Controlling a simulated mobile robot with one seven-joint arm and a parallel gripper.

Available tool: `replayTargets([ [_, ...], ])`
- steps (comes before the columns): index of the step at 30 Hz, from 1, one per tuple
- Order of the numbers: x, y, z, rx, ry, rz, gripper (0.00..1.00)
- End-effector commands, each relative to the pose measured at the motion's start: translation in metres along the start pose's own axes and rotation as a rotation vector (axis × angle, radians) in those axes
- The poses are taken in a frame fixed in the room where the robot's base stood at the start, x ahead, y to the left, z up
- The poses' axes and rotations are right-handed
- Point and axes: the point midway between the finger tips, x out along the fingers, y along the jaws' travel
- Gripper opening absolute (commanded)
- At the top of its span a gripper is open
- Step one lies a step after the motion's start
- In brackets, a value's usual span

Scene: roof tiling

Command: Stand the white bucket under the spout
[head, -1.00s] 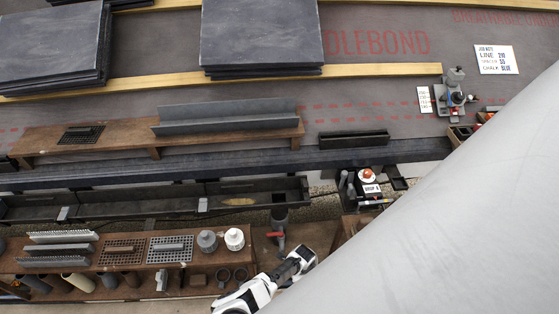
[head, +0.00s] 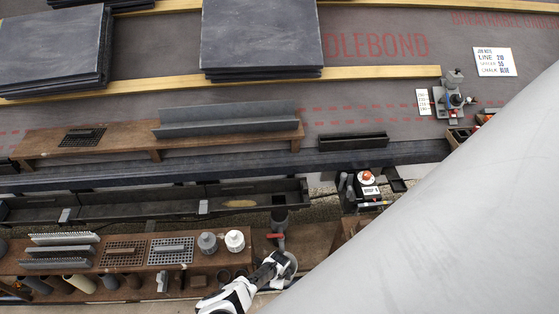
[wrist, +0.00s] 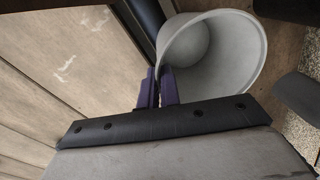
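The pale grey-white bucket (wrist: 215,50) is seen from above in the wrist view, its open mouth up and its inside empty. My gripper (wrist: 158,88) has its two purple fingers close together on either side of the bucket's near wall, at the rim. In the head view the bucket (head: 287,268) shows partly beside my gripper (head: 272,262), just below the dark spout pipe (head: 279,216) with its red handle (head: 278,242). I cannot tell whether the bucket touches the surface under it.
A brown bench (head: 215,262) with a white-lidded pot (head: 234,240) stands to the left. The dark gutter (head: 240,190) runs above. A black box with a red-topped item (head: 366,178) is at the right. My pale arm covers the lower right.

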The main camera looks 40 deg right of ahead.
Motion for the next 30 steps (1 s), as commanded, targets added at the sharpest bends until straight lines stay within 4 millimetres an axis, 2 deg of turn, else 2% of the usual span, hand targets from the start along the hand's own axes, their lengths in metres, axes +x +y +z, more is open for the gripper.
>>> replayTargets([
  [3, 0.001, 0.000, 0.000, -0.001, 0.000, 0.000, 0.00],
  [4, 0.000, 0.000, 0.000, -0.001, 0.000, 0.000, 0.08],
  [6, 0.000, 0.000, 0.000, -0.001, 0.000, 0.000, 0.17],
  [9, 0.000, 0.000, 0.000, -0.001, 0.000, 0.000, 0.26],
  [16, -0.001, 0.000, 0.000, -0.001, 0.000, 0.000, 0.26],
  [19, -0.007, 0.000, -0.001, -0.001, 0.002, 0.000, 0.26],
  [30, -0.062, -0.001, -0.001, -0.003, 0.003, 0.000, 0.26],
])
